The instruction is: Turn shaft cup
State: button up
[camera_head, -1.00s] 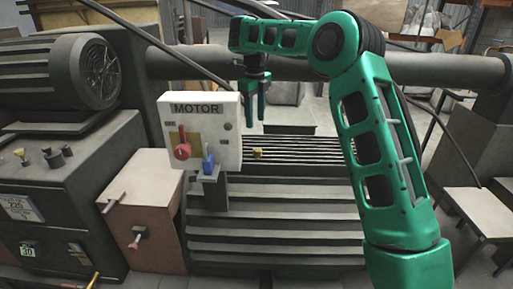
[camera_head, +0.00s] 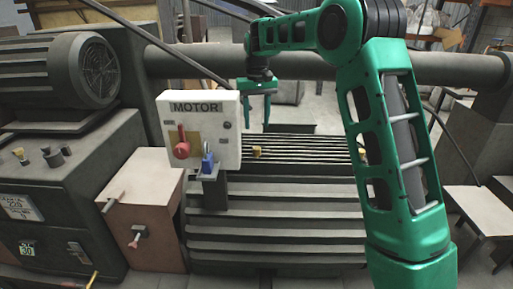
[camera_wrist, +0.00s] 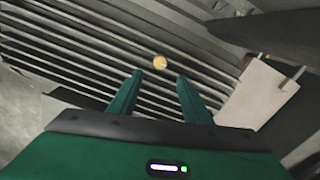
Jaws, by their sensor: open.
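A small yellow, brass-like cup (camera_head: 257,152), which I take for the shaft cup, sits on the dark ribbed bed just right of the MOTOR box. In the wrist view the cup (camera_wrist: 160,62) is round and lies a little beyond the fingertips, roughly in line with the gap between them. My gripper (camera_head: 256,120) points down above and behind the ribbed bed, apart from the cup. In the wrist view its two green fingers (camera_wrist: 159,77) are spread with nothing between them.
The white MOTOR box (camera_head: 200,135) with a red lever (camera_head: 182,149) and a blue lever (camera_head: 208,163) stands close left of the cup. A thick horizontal tube (camera_head: 420,68) runs behind. A second small yellow piece (camera_head: 362,154) shows beside my arm.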

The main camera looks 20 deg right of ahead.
aim_at(257, 147)
notch_tip(257, 147, down, 11)
jog(key=shift+s+r, duration=0.1)
dwell(0.5)
jog(key=shift+c, duration=0.5)
jog(key=c, duration=0.9)
